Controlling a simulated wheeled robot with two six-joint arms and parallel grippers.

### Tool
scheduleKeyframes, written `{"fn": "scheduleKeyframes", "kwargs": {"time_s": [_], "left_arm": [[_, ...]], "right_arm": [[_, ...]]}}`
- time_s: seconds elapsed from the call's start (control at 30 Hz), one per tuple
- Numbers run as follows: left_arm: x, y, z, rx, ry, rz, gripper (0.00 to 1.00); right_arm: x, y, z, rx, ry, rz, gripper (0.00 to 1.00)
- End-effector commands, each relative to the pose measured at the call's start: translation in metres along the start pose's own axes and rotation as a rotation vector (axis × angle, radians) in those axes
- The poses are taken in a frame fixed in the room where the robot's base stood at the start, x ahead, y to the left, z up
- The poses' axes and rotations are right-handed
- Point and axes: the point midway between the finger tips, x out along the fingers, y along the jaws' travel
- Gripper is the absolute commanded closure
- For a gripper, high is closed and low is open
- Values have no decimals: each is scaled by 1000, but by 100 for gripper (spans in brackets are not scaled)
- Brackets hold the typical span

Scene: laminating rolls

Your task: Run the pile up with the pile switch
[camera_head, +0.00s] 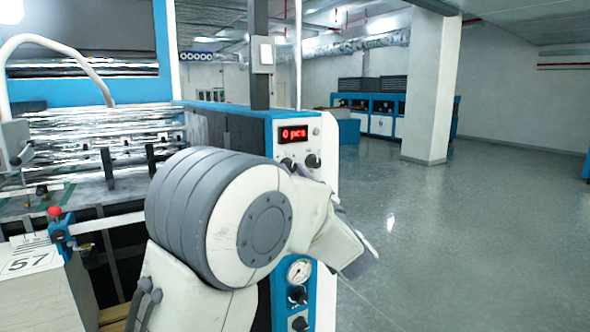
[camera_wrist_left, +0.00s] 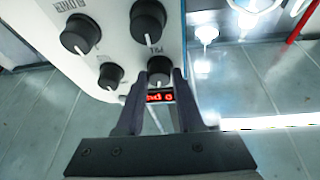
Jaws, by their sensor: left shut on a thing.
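The pile switch is a black knob (camera_wrist_left: 158,70) with a white line, under a PILE label on the light panel (camera_wrist_left: 115,60) in the left wrist view. My left gripper (camera_wrist_left: 160,82) is shut on this knob, one dark finger on each side of it. In the head view my left arm (camera_head: 225,215) reaches across to the blue and white control post, and its fingers are mostly hidden there. The pile, a pale stack (camera_head: 40,300) with a sheet marked 57, stands at the lower left. My right gripper is out of view.
A red display (camera_head: 293,134) reads 0 pcs. Other knobs sit close by, one marked BLOWER (camera_wrist_left: 80,32). A pressure gauge (camera_head: 299,270) is lower on the post. The machine (camera_head: 90,140) fills the left; open grey floor (camera_head: 440,240) lies right.

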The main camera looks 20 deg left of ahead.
Motion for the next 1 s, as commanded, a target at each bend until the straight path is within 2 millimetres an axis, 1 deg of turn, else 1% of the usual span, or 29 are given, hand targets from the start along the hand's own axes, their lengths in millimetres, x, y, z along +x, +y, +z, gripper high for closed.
{"fn": "scheduleKeyframes", "kwargs": {"time_s": [0.03,0.3,0.5,0.7,1.0], "left_arm": [[1,-1,-3,41,-4,17,100],[1,-3,-4,253,-18,104,100],[1,-4,-4,380,-26,156,100],[1,-4,-4,465,-30,191,100],[0,-4,-2,516,-33,211,100]], "right_arm": [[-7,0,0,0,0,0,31],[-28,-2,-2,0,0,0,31],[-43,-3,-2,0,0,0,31],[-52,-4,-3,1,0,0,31],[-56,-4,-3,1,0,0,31]]}}
